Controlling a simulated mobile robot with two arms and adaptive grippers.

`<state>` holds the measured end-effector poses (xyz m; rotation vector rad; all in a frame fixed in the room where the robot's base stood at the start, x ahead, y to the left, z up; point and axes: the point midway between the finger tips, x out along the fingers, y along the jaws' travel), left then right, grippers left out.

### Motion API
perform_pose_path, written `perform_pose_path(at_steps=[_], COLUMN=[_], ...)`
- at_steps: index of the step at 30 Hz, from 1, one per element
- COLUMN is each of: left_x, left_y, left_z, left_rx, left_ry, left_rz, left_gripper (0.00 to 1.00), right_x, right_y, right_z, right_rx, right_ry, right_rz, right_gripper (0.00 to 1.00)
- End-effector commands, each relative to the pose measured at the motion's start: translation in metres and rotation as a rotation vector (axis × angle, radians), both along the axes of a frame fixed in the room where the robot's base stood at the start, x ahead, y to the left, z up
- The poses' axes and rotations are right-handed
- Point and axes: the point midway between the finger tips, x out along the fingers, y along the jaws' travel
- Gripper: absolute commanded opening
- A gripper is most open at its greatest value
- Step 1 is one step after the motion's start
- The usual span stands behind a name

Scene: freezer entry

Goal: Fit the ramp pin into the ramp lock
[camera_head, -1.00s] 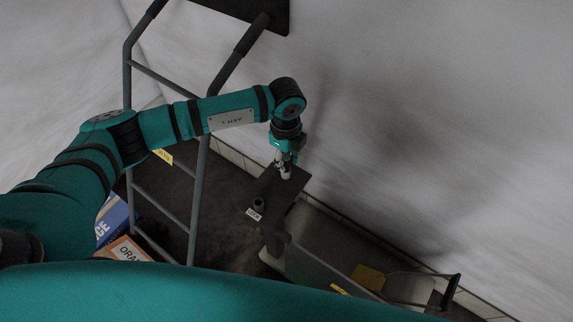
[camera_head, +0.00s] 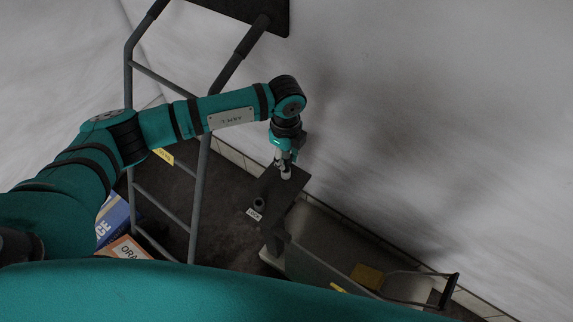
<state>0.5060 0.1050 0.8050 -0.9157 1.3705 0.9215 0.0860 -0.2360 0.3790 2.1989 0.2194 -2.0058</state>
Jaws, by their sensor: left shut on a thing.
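My left gripper (camera_head: 285,170) points down over the far end of a dark flat plate (camera_head: 277,190). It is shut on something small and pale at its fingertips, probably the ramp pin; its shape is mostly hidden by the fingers. The ramp lock (camera_head: 258,203) is a short dark round socket on the near part of the plate, beside a white label reading LOCK. The gripper is up and to the right of the lock, apart from it. My right gripper is not in view.
A grey tubular rail frame (camera_head: 195,190) stands left of the plate, under my left arm. A blue box (camera_head: 117,222) and an orange-and-white box (camera_head: 125,248) lie at lower left. A grey ramp or trough (camera_head: 335,262) with a yellow piece (camera_head: 367,277) is at lower right.

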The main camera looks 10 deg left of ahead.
Motion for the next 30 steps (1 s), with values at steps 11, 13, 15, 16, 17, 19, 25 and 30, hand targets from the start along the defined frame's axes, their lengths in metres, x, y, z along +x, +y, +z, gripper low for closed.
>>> perform_pose_path(at_steps=[11, 13, 15, 16, 17, 19, 25, 30], left_x=[0.0, 0.0, 0.0, 0.0, 0.0, 0.0, 0.0, 0.0], left_y=[0.0, 0.0, 0.0, 0.0, 0.0, 0.0, 0.0, 0.0], left_z=[0.002, 0.004, 0.005, 0.005, 0.005, 0.005, 0.005, 0.011], left_rx=[0.0, 0.0, 0.0, 0.0, 0.0, 0.0, 0.0, 0.0], left_ry=[0.0, 0.0, 0.0, 0.0, 0.0, 0.0, 0.0, -0.001], left_rz=[0.0, 0.0, -0.001, -0.001, -0.001, -0.001, 0.0, 0.0], left_gripper=[0.0, 0.0, 0.0, 0.0, 0.0, 0.0, 0.0, 0.0], right_x=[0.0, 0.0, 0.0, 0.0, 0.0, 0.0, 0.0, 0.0], right_y=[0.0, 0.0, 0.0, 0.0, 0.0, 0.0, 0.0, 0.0], right_z=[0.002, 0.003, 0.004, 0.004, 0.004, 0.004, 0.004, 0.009], right_rx=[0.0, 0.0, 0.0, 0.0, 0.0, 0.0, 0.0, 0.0], right_ry=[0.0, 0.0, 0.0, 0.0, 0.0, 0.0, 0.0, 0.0], right_rz=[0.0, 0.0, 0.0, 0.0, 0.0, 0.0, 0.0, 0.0], right_gripper=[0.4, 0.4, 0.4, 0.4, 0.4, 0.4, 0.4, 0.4])
